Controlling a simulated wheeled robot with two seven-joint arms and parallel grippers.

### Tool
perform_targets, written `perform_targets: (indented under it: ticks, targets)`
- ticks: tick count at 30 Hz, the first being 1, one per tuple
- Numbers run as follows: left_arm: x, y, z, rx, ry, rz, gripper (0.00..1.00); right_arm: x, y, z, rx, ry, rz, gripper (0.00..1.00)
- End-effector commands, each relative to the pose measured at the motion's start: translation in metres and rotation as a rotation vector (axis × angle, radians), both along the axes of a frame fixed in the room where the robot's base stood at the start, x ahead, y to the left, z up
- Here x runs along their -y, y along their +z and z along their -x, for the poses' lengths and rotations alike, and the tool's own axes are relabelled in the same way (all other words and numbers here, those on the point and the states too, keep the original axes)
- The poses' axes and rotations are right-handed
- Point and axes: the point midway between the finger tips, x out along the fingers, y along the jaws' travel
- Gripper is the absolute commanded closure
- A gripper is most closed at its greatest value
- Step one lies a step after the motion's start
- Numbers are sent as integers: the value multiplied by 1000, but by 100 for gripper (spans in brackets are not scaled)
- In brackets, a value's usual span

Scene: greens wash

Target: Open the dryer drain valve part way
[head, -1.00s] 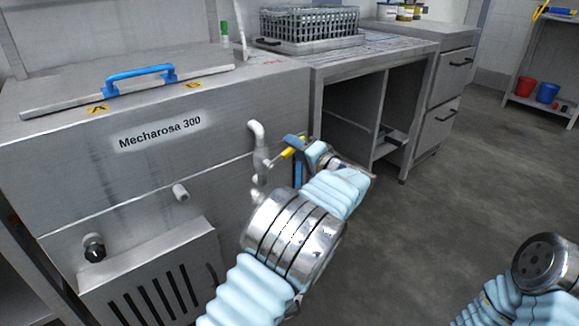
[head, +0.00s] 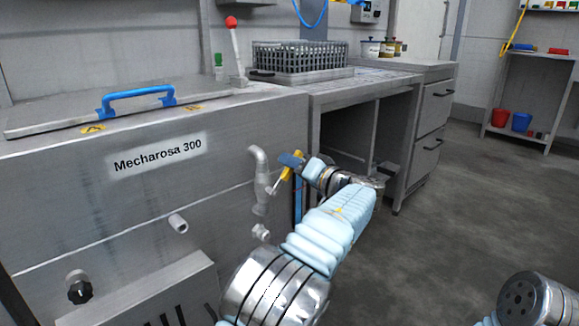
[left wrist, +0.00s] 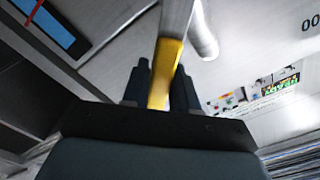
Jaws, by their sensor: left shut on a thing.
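The grey drain pipe and valve (head: 260,182) stand out from the right part of the front of the steel machine marked "Mecharosa 300" (head: 60,205). The valve's lever has a yellow grip (head: 286,175) and slants up to the right. My left gripper (head: 290,165) is at this lever, its arm reaching in from below. In the left wrist view the yellow grip (left wrist: 167,65) passes between the two dark fingers (left wrist: 160,90), which are shut on it. The grip's far end is hidden there. My right gripper is out of view.
A black knob (head: 79,291) and a short pipe stub (head: 178,223) stick out of the machine front. The floor at right is clear.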

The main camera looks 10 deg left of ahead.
Motion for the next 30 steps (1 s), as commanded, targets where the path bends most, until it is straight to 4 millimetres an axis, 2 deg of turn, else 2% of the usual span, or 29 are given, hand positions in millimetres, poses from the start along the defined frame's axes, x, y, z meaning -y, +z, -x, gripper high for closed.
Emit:
perform_targets:
  ticks: [5, 6, 10, 21, 25, 30]
  targets:
    - [1, -1, 0, -3, 1, 0, 100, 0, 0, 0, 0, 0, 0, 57]
    - [0, -1, 0, -3, 1, 0, 71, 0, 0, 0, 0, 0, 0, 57]
    - [0, -1, 0, -2, 1, -1, 51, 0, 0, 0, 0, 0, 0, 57]
    - [6, 0, 4, -2, -1, -1, 51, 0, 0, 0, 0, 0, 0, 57]
    - [23, 0, 17, -2, -3, -2, 51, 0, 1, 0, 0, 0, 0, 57]
    - [58, 1, 44, -2, -4, -2, 51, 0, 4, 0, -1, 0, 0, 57]
